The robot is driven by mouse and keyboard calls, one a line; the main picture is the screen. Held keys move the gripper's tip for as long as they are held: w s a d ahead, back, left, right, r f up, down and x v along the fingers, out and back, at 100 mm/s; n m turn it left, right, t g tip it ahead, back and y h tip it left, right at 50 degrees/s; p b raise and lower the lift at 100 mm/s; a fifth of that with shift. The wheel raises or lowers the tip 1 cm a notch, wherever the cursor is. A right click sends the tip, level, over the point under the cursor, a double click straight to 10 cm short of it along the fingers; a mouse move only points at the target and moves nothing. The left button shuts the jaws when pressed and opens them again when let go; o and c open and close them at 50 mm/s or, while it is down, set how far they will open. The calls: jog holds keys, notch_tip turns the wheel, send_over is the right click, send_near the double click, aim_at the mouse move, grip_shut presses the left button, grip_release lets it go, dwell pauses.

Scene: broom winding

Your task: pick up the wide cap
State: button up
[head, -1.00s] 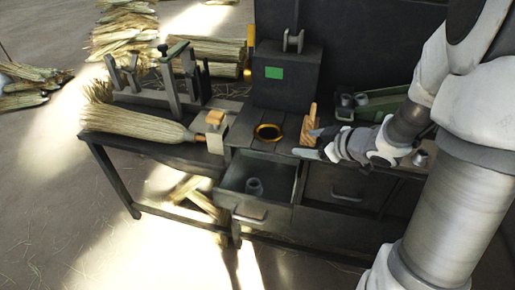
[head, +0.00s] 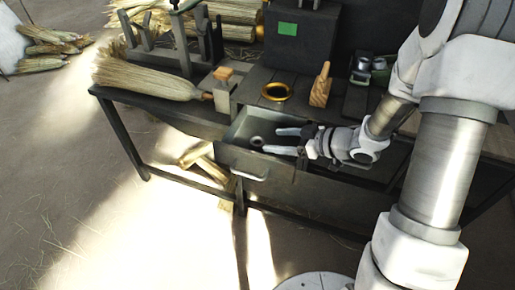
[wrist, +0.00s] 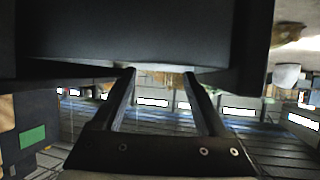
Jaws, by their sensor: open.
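A small round grey piece (head: 257,141) with a hole or dark centre lies in the open drawer (head: 268,170); it may be the wide cap, but it is too small to be sure. My gripper (head: 278,141) is open and empty, over the drawer just right of that piece, its fingers pointing left toward it. In the wrist view my two fingers (wrist: 162,72) stand apart with nothing between them. A dark panel fills the top of that view, and the grey piece cannot be made out there.
A gold ring (head: 276,91) and a wooden block with a handle (head: 320,88) stand on the bench behind the drawer. A straw broom (head: 150,78) lies at the left, by a clamp-like block (head: 223,92). A dark box with a green square (head: 288,29) stands behind. The drawer walls surround the grey piece.

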aim_at(252, 140)
jog(key=x, duration=0.2)
jog(key=shift+w+a+f, duration=0.1)
jog(key=shift+a+f, duration=0.05)
jog(key=shift+a, duration=0.1)
jog(key=shift+w+a+f+b, duration=0.2)
jog(key=shift+a+f+b, duration=0.15)
jog(key=shift+b, duration=0.25)
jog(key=b+x, duration=0.2)
jog(key=x, duration=0.2)
jog(key=shift+s+a+f, duration=0.1)
jog(key=c, duration=1.2)
